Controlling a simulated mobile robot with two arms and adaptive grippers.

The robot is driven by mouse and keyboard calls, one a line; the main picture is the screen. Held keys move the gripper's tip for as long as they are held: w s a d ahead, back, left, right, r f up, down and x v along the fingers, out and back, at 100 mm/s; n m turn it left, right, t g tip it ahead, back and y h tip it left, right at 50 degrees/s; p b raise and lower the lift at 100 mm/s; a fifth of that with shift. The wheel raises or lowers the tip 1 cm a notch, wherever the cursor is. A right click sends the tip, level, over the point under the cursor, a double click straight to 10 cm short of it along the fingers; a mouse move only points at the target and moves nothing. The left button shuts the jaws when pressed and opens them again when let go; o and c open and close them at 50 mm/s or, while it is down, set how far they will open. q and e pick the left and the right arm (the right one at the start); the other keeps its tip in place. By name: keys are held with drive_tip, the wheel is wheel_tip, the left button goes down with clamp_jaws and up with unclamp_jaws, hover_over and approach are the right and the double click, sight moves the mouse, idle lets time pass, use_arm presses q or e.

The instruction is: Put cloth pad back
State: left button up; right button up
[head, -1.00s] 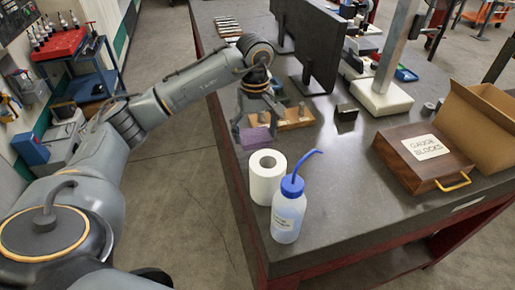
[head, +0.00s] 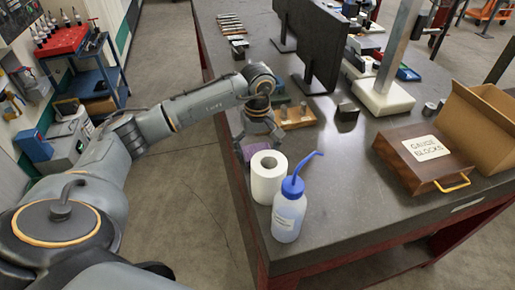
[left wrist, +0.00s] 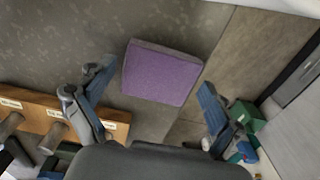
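A purple cloth pad (left wrist: 160,72) lies flat at the edge of the dark bench top, with the floor showing past one side of it in the left wrist view. In the head view the pad (head: 250,151) is partly hidden behind the white paper roll and under my left gripper. My left gripper (head: 256,142) is directly over it, pointing down. In the left wrist view the gripper (left wrist: 156,80) is open, one finger on each side of the pad. The right finger comes close to the pad; I cannot tell whether it touches. My right gripper is out of view.
The paper roll (head: 267,178) and a blue-capped wash bottle (head: 288,212) stand in front of the gripper. A wooden stand with pegs (head: 297,118) is beside it, also seen in the left wrist view (left wrist: 40,112). A monitor (head: 320,50) stands behind.

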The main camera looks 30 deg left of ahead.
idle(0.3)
use_arm(q)
drive_tip(key=shift+r, duration=0.2)
drive_tip(key=shift+w+r, duration=0.1)
drive_tip(key=shift+r, duration=0.2)
wheel_tip(320, 180, up, 11)
drive_tip(key=b, duration=0.2)
drive_tip(key=shift+r+b, duration=0.2)
drive_tip(key=shift+b, duration=0.2)
